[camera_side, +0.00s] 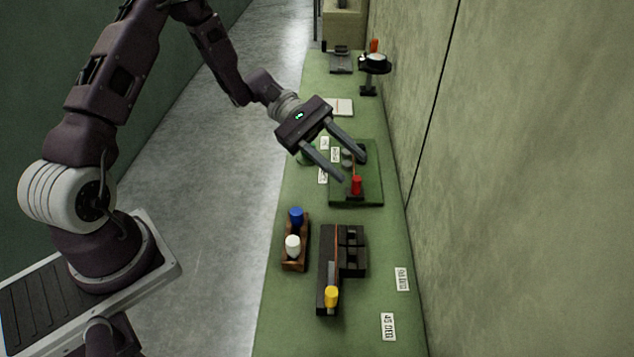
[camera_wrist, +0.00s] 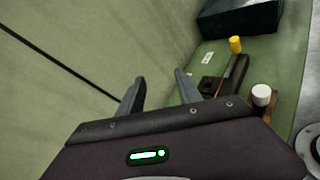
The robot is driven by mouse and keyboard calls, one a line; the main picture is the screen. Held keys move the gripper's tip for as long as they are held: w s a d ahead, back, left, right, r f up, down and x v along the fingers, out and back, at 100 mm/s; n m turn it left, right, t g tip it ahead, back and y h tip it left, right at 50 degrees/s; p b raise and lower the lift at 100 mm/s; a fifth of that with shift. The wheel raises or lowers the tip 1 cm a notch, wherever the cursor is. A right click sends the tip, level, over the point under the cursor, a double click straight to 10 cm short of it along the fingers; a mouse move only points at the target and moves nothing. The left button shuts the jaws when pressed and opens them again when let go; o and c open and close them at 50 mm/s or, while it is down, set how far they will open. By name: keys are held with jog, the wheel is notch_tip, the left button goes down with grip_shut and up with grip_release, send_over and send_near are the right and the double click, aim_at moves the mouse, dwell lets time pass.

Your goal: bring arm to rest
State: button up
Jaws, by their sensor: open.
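My gripper (camera_side: 352,167) is open and empty, held above the green-topped bench (camera_side: 275,310) over a dark green board (camera_side: 368,188). The board carries a red cylinder (camera_side: 356,185) and a grey round piece; the fingers partly cover it. In the wrist view the two fingers of my gripper (camera_wrist: 160,85) are spread apart with nothing between them. The wall and part of the bench show beyond them.
A brown rack (camera_side: 296,262) holds a blue spool (camera_side: 296,215) and a white spool (camera_side: 292,245). A black fixture (camera_side: 328,262) bears a yellow spool (camera_side: 331,296). White labels (camera_side: 401,279) lie near the wall (camera_side: 520,180). A dark box (camera_wrist: 240,18) shows in the wrist view.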

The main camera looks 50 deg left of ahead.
jog(key=s+d+r+m+g+y, duration=0.2)
jog(key=s+r+m+y, duration=0.6)
jog(key=s, duration=0.5)
jog(key=s+a+r+m+t+y, duration=0.3)
jog(key=s, duration=0.3)
jog(key=s+a+r+m+t+y, duration=0.3)
jog(key=s+r, duration=0.1)
jog(key=s, duration=0.2)
jog(key=shift+a, duration=0.4)
dwell(1.4)
